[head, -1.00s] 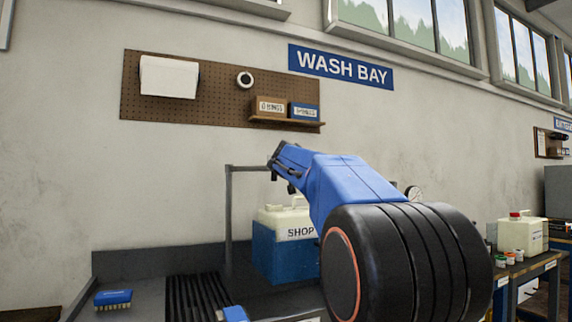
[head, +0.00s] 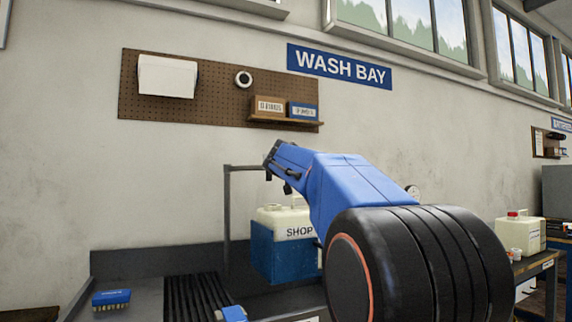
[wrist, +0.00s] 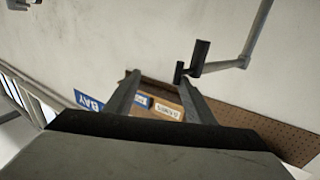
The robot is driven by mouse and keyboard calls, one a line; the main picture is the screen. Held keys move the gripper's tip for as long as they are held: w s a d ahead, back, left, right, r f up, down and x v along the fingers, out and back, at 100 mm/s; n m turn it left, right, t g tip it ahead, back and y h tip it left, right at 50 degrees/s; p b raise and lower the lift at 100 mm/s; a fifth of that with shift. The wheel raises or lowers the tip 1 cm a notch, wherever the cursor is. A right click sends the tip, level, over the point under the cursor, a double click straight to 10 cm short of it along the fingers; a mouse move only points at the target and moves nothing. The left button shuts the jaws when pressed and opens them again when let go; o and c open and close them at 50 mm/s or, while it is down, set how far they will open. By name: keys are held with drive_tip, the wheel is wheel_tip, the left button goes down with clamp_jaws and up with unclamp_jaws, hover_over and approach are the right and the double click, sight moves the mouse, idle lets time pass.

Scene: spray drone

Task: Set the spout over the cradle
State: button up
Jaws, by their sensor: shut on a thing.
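The spout is a grey pipe (head: 227,215) that rises at the back of the wash bench and bends right at its top. In the wrist view the pipe (wrist: 256,38) comes down from the upper right and ends near a black fitting (wrist: 199,60). My gripper (wrist: 158,80) is shut on the spout's end; its two grey fingers show, but the exact contact is unclear. In the head view my blue arm reaches to the pipe's top end and hides the grip. I cannot make out which thing is the cradle.
A pegboard with a shelf (head: 285,122) hangs above. Another jug (head: 520,233) stands far right.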

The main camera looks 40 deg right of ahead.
drive_tip(key=o, duration=0.7)
drive_tip(key=shift+s+a+f, duration=0.7)
drive_tip(key=shift+s+f, duration=0.2)
drive_tip(key=shift+s, duration=0.15)
drive_tip(key=v, duration=0.3)
drive_tip(key=shift+d+r, duration=0.1)
drive_tip(key=shift+r, duration=0.05)
drive_tip(key=c, duration=0.8)
drive_tip(key=shift+o, duration=0.2)
drive_tip(key=r+v, duration=0.1)
drive_tip(key=v, duration=0.9)
drive_tip(key=shift+r, duration=0.2)
drive_tip(key=shift+c, duration=0.2)
